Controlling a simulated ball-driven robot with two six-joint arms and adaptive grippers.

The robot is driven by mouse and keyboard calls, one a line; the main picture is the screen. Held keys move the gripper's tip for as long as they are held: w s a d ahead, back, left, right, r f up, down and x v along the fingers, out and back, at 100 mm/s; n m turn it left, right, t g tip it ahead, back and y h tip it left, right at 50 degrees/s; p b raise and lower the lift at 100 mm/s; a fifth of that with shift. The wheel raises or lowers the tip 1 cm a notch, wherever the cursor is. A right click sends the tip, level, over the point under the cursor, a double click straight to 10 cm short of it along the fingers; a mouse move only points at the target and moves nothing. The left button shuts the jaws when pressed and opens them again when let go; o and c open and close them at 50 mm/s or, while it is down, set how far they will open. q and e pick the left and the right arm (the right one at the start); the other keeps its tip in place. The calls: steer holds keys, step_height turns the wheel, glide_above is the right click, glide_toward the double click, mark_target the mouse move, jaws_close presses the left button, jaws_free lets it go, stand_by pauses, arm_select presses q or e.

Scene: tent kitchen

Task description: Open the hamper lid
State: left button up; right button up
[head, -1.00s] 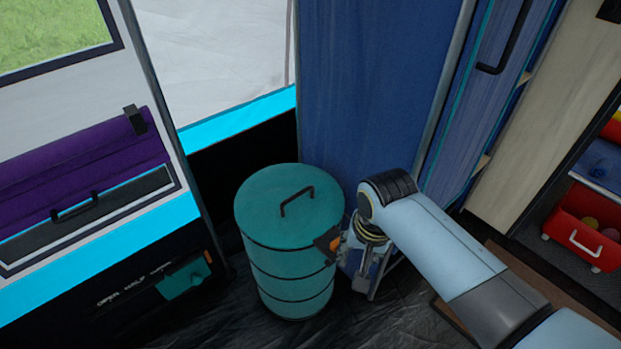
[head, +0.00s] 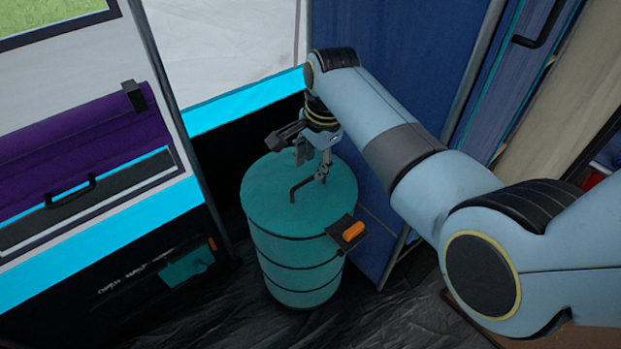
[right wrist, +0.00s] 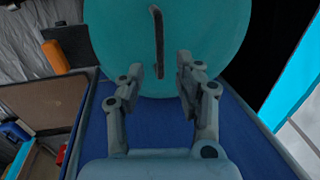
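The hamper (head: 300,268) is a teal round bin with dark bands, standing upright on the dark floor. Its teal lid (head: 268,190) lies flat on top, shut. A dark bar handle (head: 296,187) stands up from the lid; it also shows in the right wrist view (right wrist: 157,40). My right gripper (head: 313,163) is over the back part of the lid, close to the handle. In the right wrist view it is open (right wrist: 160,75), with the handle in line with the gap between its fingers. I cannot tell whether it touches the handle. My left gripper is not in view.
A dark tab with an orange piece (head: 353,231) sticks out from the hamper's front right rim. A blue panel (head: 385,60) stands right behind the hamper. A purple rolled item (head: 80,142) is on the left wall. Some dark floor is clear in front.

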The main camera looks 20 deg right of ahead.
mark_target(310, 178)
steer(key=f, duration=0.1)
steer(key=f+b, duration=0.1)
steer(key=f, duration=0.2)
steer(key=shift+w+a+f, duration=0.15)
steer(key=shift+w, duration=0.2)
jaws_close()
